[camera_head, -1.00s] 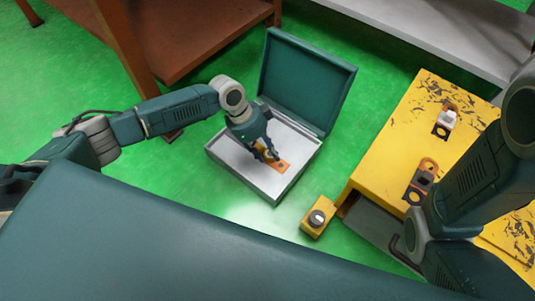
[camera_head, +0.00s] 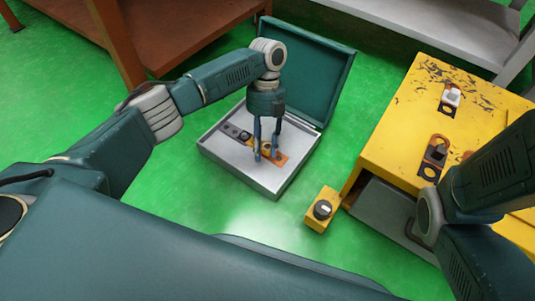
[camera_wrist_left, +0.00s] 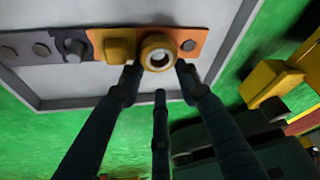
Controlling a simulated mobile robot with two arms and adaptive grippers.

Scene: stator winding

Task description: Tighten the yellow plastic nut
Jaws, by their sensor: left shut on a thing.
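The yellow nut (camera_wrist_left: 158,52) is a ring with a pale centre, on the orange part (camera_wrist_left: 200,42) of a flat strip. The strip lies in the open case (camera_head: 221,162), and its orange end (camera_head: 280,160) and grey end (camera_head: 235,131) show in the head view. My left gripper (camera_head: 266,153) points down over the strip. In the left wrist view my left gripper's fingers (camera_wrist_left: 158,72) close around the nut, with a third finger at the near side. The nut is mostly hidden by the fingers in the head view. My right gripper is out of view.
A square yellow block (camera_wrist_left: 115,46) sits beside the nut, and a small dark bolt (camera_wrist_left: 188,45) is on its other side. The case's raised lid (camera_head: 308,75) stands behind. A yellow box with a knob (camera_head: 321,221) and a big yellow cabinet (camera_head: 395,130) stand right. Green floor surrounds the case.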

